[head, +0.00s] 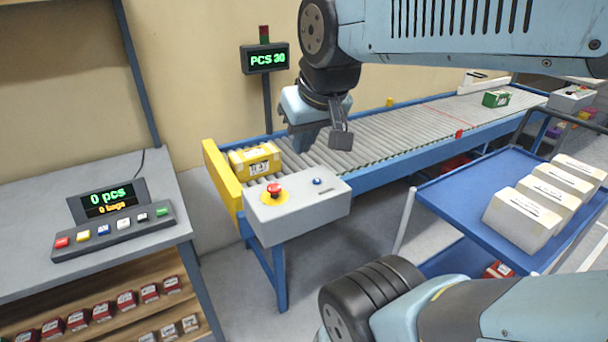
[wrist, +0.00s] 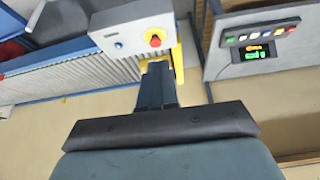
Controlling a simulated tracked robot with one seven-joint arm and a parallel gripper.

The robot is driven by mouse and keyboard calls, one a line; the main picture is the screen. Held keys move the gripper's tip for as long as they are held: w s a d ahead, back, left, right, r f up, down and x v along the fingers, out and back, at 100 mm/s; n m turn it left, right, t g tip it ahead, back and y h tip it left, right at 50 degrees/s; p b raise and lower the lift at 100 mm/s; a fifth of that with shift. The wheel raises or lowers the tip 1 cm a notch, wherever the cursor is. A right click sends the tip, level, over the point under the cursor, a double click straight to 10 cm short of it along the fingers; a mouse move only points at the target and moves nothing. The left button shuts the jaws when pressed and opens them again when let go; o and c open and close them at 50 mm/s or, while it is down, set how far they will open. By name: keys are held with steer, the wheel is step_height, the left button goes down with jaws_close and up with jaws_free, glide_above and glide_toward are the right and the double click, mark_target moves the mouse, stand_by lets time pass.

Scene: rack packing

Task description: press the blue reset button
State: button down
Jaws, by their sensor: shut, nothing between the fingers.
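A small blue button (head: 317,181) sits on top of the light grey control box (head: 325,205) at the near end of the roller conveyor. It also shows in the wrist view (wrist: 118,45). A red mushroom button (head: 274,189) on a yellow disc is on the same box, to its left. My gripper (head: 301,146) hangs over the conveyor, above and behind the box, apart from it. Its fingers are shut and empty in the wrist view (wrist: 158,70), where their tips appear just below the red button.
A yellow package (head: 255,161) lies on the rollers by the yellow end stop (head: 222,182). A desk at left holds a panel with several coloured buttons (head: 113,230), one blue. A blue cart (head: 450,193) with white boxes stands at right.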

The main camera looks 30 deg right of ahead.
steer(key=m+t+y, duration=0.1)
steer(key=m+y, duration=0.5)
steer(key=m, duration=1.2)
glide_above(320, 181)
step_height(320, 181, down, 18)
steer(key=shift+r, duration=0.15)
steer(key=shift+f, duration=4.4)
steer(key=shift+f, duration=0.15)
steer(key=shift+f, duration=0.2)
